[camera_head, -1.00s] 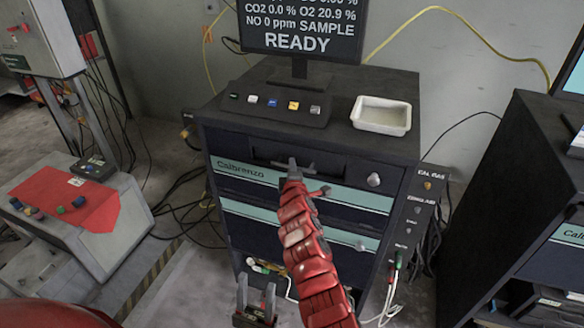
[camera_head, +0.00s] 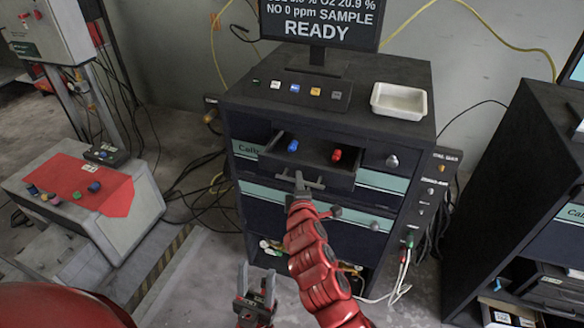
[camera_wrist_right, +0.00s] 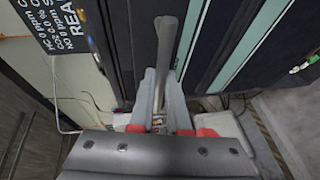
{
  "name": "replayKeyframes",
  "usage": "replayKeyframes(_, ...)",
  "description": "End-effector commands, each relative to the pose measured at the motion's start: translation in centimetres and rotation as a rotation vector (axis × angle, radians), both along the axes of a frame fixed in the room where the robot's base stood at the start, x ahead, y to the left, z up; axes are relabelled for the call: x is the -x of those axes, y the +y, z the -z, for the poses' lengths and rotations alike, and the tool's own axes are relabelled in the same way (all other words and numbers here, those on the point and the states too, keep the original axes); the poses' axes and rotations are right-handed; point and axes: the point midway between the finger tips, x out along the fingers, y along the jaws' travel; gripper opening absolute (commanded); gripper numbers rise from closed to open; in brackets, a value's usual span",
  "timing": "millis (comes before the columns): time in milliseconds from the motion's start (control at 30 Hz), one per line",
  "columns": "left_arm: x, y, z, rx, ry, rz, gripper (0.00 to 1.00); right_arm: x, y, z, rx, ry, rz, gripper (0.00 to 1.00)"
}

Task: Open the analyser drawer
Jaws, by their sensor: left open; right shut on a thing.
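The analyser (camera_head: 240,195) is a dark cabinet with teal stripes in the middle of the head view. Its top drawer (camera_head: 325,168) stands partly pulled out. A blue item (camera_head: 293,146) and a red item (camera_head: 337,155) show inside it. My right gripper (camera_head: 300,186) is shut on the drawer's bar handle (camera_head: 313,184) at the drawer front. In the right wrist view the fingers (camera_wrist_right: 160,95) close around the grey handle bar (camera_wrist_right: 164,45). My left gripper (camera_head: 256,290) is open and empty, low in front of the cabinet.
On the cabinet top stand a monitor (camera_head: 320,25) reading READY, a button strip (camera_head: 297,93) and a white tray (camera_head: 399,101). A grey console with a red panel (camera_head: 85,185) is at the left. Another dark cabinet (camera_head: 520,190) is at the right. Cables hang beside the analyser.

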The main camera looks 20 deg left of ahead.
Motion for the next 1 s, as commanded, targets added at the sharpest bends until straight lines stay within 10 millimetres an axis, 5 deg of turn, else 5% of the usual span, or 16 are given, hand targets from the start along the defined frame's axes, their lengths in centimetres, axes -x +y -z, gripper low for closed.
replayKeyframes(333,0.0,0.0,1.7,0.0,0.0,0.0,0.5,5.2,0.3,0.1,-0.007,-0.003,-0.015,0.0)
replayKeyframes(867,0.0,0.0,1.9,0.0,0.0,0.0,0.5,6.0,0.2,0.0,-0.005,0.0,-0.009,0.0)
replayKeyframes(900,0.0,0.0,1.9,0.0,0.0,0.0,0.5,6.0,0.2,0.0,-0.005,0.0,-0.009,0.18)
replayKeyframes(1000,0.0,0.0,1.9,0.0,0.0,0.0,0.5,6.0,0.2,0.0,-0.005,-0.001,-0.009,0.27)
